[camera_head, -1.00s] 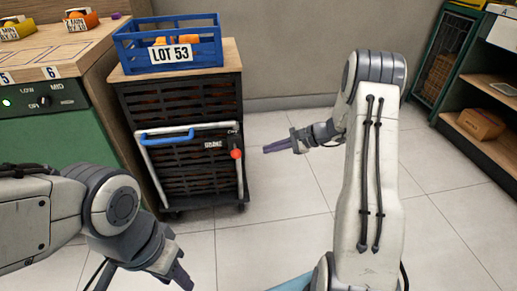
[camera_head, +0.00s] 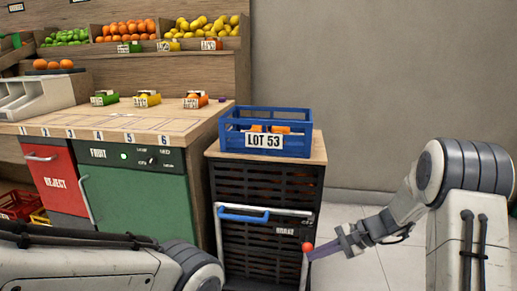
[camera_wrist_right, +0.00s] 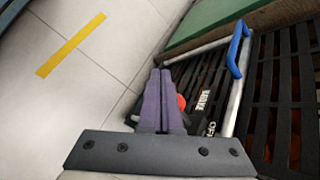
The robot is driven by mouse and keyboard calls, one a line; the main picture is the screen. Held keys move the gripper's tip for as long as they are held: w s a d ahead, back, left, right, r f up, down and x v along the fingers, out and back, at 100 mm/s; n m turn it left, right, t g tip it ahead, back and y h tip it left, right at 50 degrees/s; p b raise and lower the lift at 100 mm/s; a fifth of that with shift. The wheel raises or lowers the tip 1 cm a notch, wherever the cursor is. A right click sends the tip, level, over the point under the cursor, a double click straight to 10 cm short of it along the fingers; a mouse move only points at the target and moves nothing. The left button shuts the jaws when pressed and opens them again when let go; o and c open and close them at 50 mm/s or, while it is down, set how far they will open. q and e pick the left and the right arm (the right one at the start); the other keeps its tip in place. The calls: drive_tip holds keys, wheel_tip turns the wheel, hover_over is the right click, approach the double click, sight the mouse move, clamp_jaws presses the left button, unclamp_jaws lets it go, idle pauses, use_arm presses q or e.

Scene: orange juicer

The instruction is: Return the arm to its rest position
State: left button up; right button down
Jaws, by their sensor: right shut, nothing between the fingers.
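My right arm comes in from the right in the head view. Its gripper (camera_head: 318,253) points left, towards the front of the dark slatted cart (camera_head: 262,188). The fingertips overlap the cart's red knob (camera_head: 307,247) in that view; I cannot tell whether they touch it. In the right wrist view the purple fingers (camera_wrist_right: 161,85) are pressed together with nothing between them, and the red knob (camera_wrist_right: 181,102) shows partly behind them. My left arm lies across the lower left of the head view, and its gripper is out of frame.
A blue crate (camera_head: 266,132) labelled LOT 53 stands on the cart. The cart has a metal frame with a blue handle (camera_head: 243,214). A counter (camera_head: 112,126) with red and green fronts stands left. Bare floor (camera_head: 345,214) lies right of the cart.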

drive_tip(key=s+a+r+n+g+h, duration=0.1)
drive_tip(key=s+a+r+n+g, duration=0.15)
drive_tip(key=s+a, duration=0.25)
drive_tip(key=s+a+r+n+g+h, duration=0.1)
drive_tip(key=s+a+n, duration=0.3)
drive_tip(key=a, duration=0.2)
drive_tip(key=s+a+r+n+h, duration=0.1)
drive_tip(key=s+r+n+h, duration=0.15)
drive_tip(key=s+n, duration=0.65)
drive_tip(key=s+a+r+n+h, duration=0.15)
drive_tip(key=s+n+h, duration=0.25)
drive_tip(key=s, duration=0.8)
wheel_tip(320, 180, up, 36)
drive_tip(key=p, duration=3.7)
drive_tip(key=shift+d+r+t, duration=0.25)
drive_tip(key=shift+d+t, duration=0.05)
drive_tip(key=shift+t, duration=0.05)
